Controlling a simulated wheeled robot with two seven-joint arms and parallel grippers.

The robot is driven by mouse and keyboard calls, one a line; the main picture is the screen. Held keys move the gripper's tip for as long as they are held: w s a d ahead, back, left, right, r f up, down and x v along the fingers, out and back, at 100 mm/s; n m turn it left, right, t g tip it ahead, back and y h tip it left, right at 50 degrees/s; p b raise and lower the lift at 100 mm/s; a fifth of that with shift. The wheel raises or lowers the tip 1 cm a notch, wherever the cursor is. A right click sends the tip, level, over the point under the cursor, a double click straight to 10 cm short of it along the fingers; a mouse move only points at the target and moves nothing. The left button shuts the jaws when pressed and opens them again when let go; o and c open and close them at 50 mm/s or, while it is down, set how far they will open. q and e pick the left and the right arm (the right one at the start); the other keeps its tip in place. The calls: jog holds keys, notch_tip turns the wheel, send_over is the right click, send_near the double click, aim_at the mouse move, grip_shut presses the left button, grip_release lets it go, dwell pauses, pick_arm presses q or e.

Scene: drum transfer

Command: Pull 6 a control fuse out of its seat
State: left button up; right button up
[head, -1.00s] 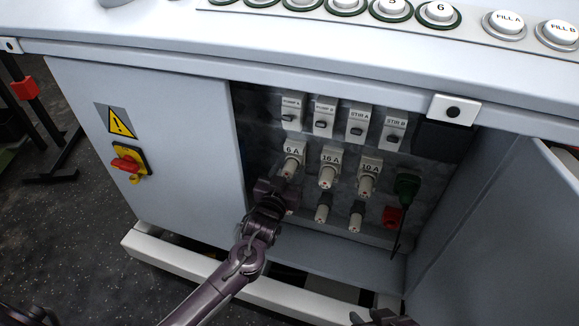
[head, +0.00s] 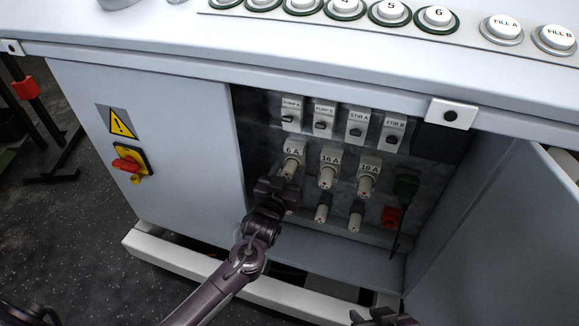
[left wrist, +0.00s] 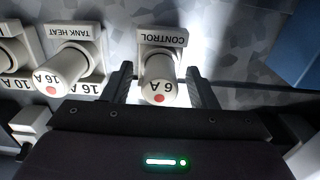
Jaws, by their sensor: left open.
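The 6 A control fuse (head: 291,166) is a pale cylinder with a red dot on its end, seated in its holder at the left of the fuse row. In the left wrist view the fuse (left wrist: 159,80) stands upside down under its CONTROL label. My left gripper (head: 279,180) is in front of it. Its open fingers (left wrist: 160,84) lie on either side of the fuse, with gaps visible at both sides. My right gripper (head: 384,318) shows only in part at the bottom edge, and its jaws are unclear.
The 16 A fuse (head: 328,174) and 10 A fuse (head: 367,182) sit to the right. Breakers (head: 324,121) are above. The open cabinet door (head: 510,235) is at the right.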

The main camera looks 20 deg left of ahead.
aim_at(287, 176)
pick_arm(q)
grip_shut()
jog(key=shift+s, duration=0.1)
jog(key=shift+s+a+p, duration=0.1)
jog(key=shift+s+p, duration=1.8)
jog(key=shift+s, duration=1)
